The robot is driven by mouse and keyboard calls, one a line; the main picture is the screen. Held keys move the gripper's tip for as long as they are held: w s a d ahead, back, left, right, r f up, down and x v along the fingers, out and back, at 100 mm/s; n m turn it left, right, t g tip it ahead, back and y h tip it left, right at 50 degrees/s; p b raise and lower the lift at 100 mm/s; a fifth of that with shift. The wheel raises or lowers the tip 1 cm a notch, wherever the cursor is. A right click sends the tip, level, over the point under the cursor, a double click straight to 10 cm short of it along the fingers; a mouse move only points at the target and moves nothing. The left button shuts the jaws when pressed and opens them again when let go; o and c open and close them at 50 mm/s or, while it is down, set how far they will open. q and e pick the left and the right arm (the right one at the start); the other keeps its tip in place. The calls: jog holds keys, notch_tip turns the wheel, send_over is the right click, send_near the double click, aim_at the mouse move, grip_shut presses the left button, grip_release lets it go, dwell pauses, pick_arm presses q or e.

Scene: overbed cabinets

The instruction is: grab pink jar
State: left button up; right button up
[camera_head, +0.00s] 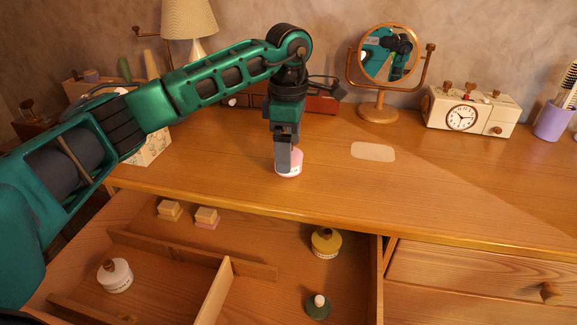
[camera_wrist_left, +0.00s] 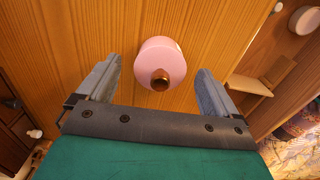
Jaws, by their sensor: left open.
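The pink jar (camera_head: 289,168) stands upright on the wooden dresser top, close to its front edge. In the left wrist view the pink jar (camera_wrist_left: 161,62) shows its round pink body and a copper-coloured knob facing the camera. My left gripper (camera_head: 287,165) points down right over the jar and partly hides it. In the wrist view the fingers of the left gripper (camera_wrist_left: 158,85) are open, one on each side of the jar, with a visible gap on both sides. My right gripper is not seen.
An open drawer (camera_head: 228,282) below holds a white jar (camera_head: 115,275), a yellow jar (camera_head: 326,242), a green jar (camera_head: 318,306) and small blocks (camera_head: 206,217). A round mirror (camera_head: 388,62), a clock box (camera_head: 464,112) and a purple cup (camera_head: 551,122) stand behind. The right dresser top is mostly clear.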

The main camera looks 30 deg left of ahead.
pick_arm(q)
jog(key=shift+f, duration=0.3)
grip_shut()
dwell(0.7)
jog(key=shift+r, duration=0.1)
